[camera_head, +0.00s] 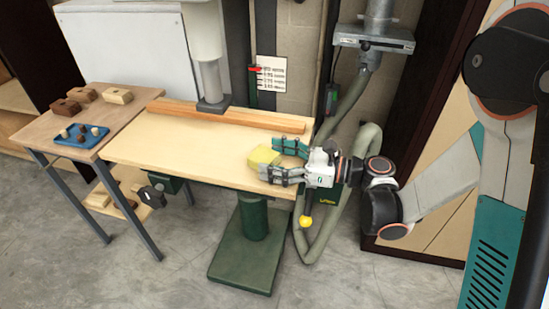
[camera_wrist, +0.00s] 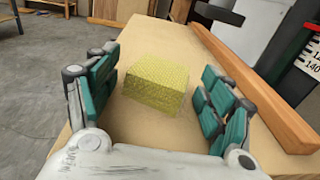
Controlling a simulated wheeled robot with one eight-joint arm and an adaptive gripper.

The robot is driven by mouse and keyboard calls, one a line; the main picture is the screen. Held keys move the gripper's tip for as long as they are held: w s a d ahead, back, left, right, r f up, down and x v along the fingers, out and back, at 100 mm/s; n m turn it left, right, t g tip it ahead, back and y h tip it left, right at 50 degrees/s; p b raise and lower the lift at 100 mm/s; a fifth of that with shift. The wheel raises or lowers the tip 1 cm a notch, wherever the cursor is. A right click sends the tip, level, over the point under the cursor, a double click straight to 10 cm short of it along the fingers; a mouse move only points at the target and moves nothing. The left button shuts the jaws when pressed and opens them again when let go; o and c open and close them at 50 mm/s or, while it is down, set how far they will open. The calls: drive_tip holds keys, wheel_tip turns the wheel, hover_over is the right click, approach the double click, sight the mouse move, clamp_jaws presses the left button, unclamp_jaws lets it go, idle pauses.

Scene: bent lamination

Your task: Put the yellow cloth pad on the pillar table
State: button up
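The yellow cloth pad (camera_head: 261,158) is a thick textured block at the right end of the pillar table (camera_head: 200,150), a pale wooden top on a green pillar and base. In the wrist view the pad (camera_wrist: 157,84) lies between my fingers, with a small gap visible on both sides. It appears to rest on the tabletop. My gripper (camera_head: 287,160) reaches in from the right, low over the table's right end. Its green-padded fingers (camera_wrist: 160,95) are open around the pad. The pad's underside is hidden.
A reddish wooden fence bar (camera_head: 225,115) runs along the table's back, below a grey machine column (camera_head: 210,80). A side bench (camera_head: 90,110) at left holds wooden blocks and a blue tray (camera_head: 82,134). A grey hose (camera_head: 345,195) hangs at right. The table's middle is clear.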

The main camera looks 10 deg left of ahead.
drive_tip(key=shift+r, duration=0.1)
idle(0.3)
drive_tip(key=shift+d, duration=0.3)
drive_tip(key=s+d+p, duration=0.2)
drive_tip(key=d+p, duration=0.1)
drive_tip(key=d, duration=0.8)
drive_tip(key=s+d+r+n+t+h, duration=0.2)
drive_tip(key=s+d+r+n+h, duration=0.1)
drive_tip(key=s+d+n+h, duration=0.4)
drive_tip(key=s+d+r+n+t+h, duration=0.3)
drive_tip(key=s+d+n+h, duration=0.3)
drive_tip(key=d+n+h, duration=0.4)
drive_tip(key=shift+s+d+r+n, duration=0.4)
drive_tip(key=shift+d+n, duration=0.05)
drive_tip(key=shift+n, duration=0.85)
